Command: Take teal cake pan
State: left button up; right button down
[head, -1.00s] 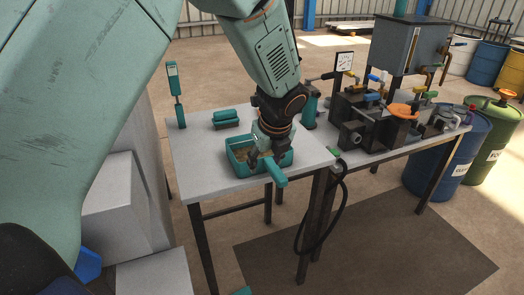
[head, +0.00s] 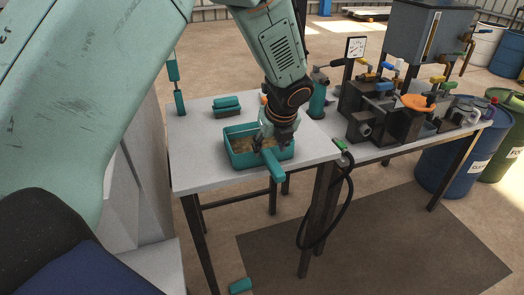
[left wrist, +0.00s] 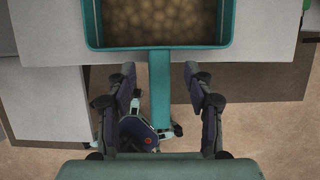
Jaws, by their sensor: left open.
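The teal cake pan (head: 240,159) sits on the white table near its front edge, with brown round contents inside. Its teal handle (head: 273,165) sticks out past the table edge toward me. In the left wrist view the pan's rim (left wrist: 160,46) spans the top and the handle (left wrist: 160,90) points down between my fingers. My left gripper (head: 270,148) is over the handle side of the pan. In the left wrist view my left gripper (left wrist: 165,98) is open, one finger on each side of the handle, with gaps on both sides. My right gripper is not in view.
The white table (head: 195,172) also holds a teal-handled brush (head: 227,106) behind the pan and a teal bottle (head: 318,97). A machine with valves (head: 390,110) stands on the bench to the right. A teal object (head: 240,285) lies on the floor. Drums stand far right.

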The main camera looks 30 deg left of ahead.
aim_at(264, 154)
pick_arm(q)
jog(key=x, duration=0.3)
jog(key=shift+a+r, duration=0.1)
jog(key=shift+a, duration=0.1)
jog(key=shift+s+d+r, duration=0.1)
jog(key=shift+d+r, duration=0.1)
jog(key=shift+d, duration=0.1)
jog(key=shift+c, duration=0.4)
jog(key=shift+a+f, duration=0.15)
jog(key=shift+a, duration=0.1)
jog(key=c, duration=0.5)
jog(key=shift+d, duration=0.2)
grip_shut()
jog(key=shift+a, duration=0.1)
